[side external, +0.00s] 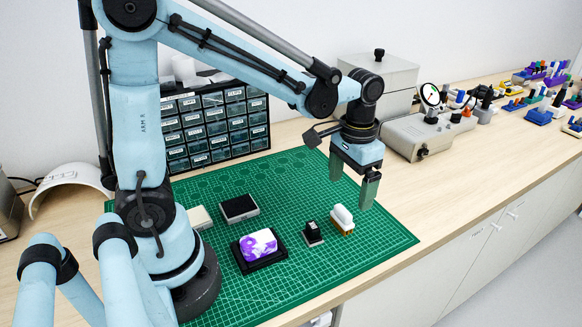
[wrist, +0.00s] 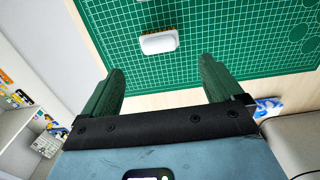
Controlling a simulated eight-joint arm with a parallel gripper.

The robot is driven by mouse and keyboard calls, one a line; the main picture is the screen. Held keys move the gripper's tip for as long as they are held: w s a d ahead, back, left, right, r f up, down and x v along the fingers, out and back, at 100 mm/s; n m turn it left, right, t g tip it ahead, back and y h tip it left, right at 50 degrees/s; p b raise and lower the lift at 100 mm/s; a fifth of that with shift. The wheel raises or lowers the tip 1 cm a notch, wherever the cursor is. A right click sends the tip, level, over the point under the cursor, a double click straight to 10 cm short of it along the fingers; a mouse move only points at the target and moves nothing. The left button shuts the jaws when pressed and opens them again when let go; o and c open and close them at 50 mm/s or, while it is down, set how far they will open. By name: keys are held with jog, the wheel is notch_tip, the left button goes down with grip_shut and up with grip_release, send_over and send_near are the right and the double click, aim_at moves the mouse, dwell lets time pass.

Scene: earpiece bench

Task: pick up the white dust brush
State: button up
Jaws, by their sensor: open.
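The white dust brush (side external: 342,218) stands on the green cutting mat, white handle up and tan bristles down. It also shows in the wrist view (wrist: 159,42), above the gap between the fingers and apart from them. My gripper (side external: 354,185) is open and empty, with its green fingers pointing down above the mat near the brush. In the wrist view both fingers of my gripper (wrist: 162,82) are spread apart with nothing between them.
On the green mat (side external: 365,255), a small black-topped block (side external: 312,234) stands just left of the brush. A purple-and-white case (side external: 258,244) sits in a black tray. A black-topped box (side external: 239,208) lies farther back. A drawer cabinet (side external: 215,125) and a gauge (side external: 431,95) stand behind.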

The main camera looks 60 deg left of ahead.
jog(key=shift+s+f, duration=0.15)
jog(key=shift+f, duration=4.2)
jog(key=c, duration=1.2)
jog(key=shift+c, duration=0.2)
jog(key=shift+r, duration=0.15)
jog(key=shift+r, duration=0.45)
jog(key=r, duration=0.2)
jog(key=d+r, duration=0.1)
jog(key=shift+s+r, duration=0.35)
jog(key=s+d+r, duration=0.5)
jog(key=d+r, duration=0.1)
jog(key=d, duration=0.2)
notch_tip(320, 180, up, 7)
send_over(346, 209)
jog(key=s+a, duration=0.2)
jog(key=shift+d, duration=0.2)
